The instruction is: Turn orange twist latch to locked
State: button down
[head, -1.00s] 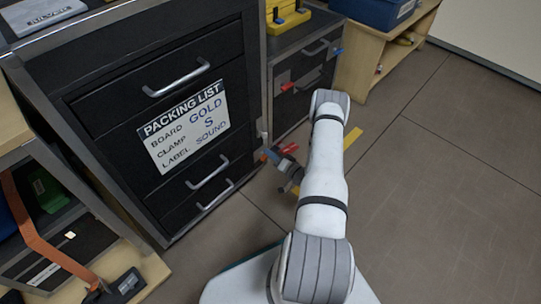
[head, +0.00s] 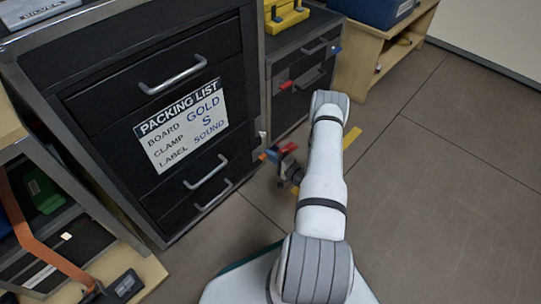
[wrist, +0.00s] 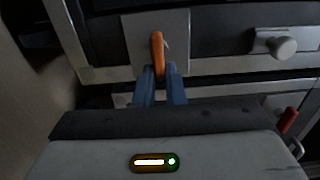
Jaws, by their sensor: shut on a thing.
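The orange twist latch (wrist: 157,52) sits on a grey plate (wrist: 182,32) in the wrist view. Its handle stands nearly upright in that picture. My gripper (wrist: 160,75) has its two blue fingers closed on either side of the handle's lower end. In the head view my gripper (head: 270,155) is beside the lower right edge of the dark drawer cabinet (head: 100,110). There the latch is too small and covered to read its position.
A pale round knob (wrist: 284,47) is right of the latch. A red handle (wrist: 289,120) shows at the wrist view's right edge. The cabinet front has metal drawer handles and a packing list (head: 182,125). Open floor (head: 450,200) lies to the right.

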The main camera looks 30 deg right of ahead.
dwell(0.4)
jog(key=c, duration=1.5)
grip_release()
jog(key=p+v, duration=0.2)
jog(key=v, duration=0.5)
jog(key=shift+s+d+p, duration=0.15)
jog(key=shift+s+p, duration=0.15)
jog(key=shift+s, duration=0.05)
jog(key=shift+s, duration=0.15)
